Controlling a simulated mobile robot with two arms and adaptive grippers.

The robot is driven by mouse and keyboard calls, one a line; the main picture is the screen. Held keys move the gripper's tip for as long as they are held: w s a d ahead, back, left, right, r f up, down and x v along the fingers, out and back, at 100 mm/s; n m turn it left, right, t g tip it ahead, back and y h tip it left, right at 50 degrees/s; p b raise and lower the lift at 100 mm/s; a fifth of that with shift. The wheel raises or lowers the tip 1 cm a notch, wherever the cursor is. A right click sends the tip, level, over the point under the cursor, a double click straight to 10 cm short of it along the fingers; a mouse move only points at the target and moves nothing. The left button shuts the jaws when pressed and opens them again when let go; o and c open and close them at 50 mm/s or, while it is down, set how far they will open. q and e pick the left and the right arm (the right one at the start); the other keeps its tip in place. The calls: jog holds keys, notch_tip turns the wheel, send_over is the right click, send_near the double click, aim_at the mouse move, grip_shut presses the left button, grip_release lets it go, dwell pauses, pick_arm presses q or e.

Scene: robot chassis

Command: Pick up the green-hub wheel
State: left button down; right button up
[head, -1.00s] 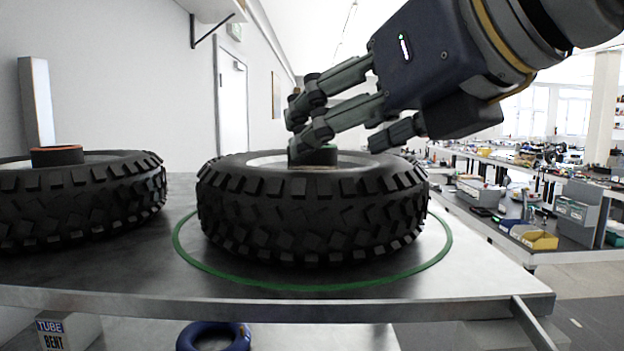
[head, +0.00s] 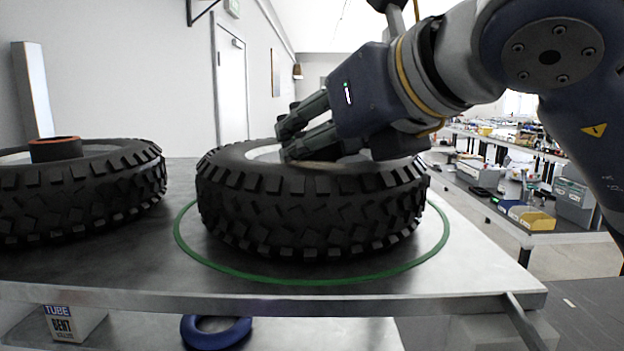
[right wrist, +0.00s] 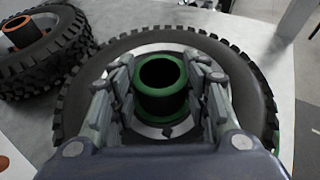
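The green-hub wheel (head: 312,215) lies flat on the metal table inside a green ring, and its black tyre fills the middle of the head view. Its green hub (right wrist: 160,101) stands up in the centre of the right wrist view. My right gripper (right wrist: 160,72) is low over the wheel, with its fingers on both sides of the hub and narrow gaps showing. In the head view my right gripper (head: 300,140) reaches in from the right and hides the hub. My left gripper is not in view.
A second wheel with an orange-rimmed hub (head: 56,149) lies to the left on the same table (head: 130,262). Below are a blue ring (head: 216,332) and a box marked TUBE BENT (head: 74,324). Benches with bins stand at the right.

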jog(key=shift+r, duration=0.3)
grip_shut()
jog(key=shift+w, duration=0.15)
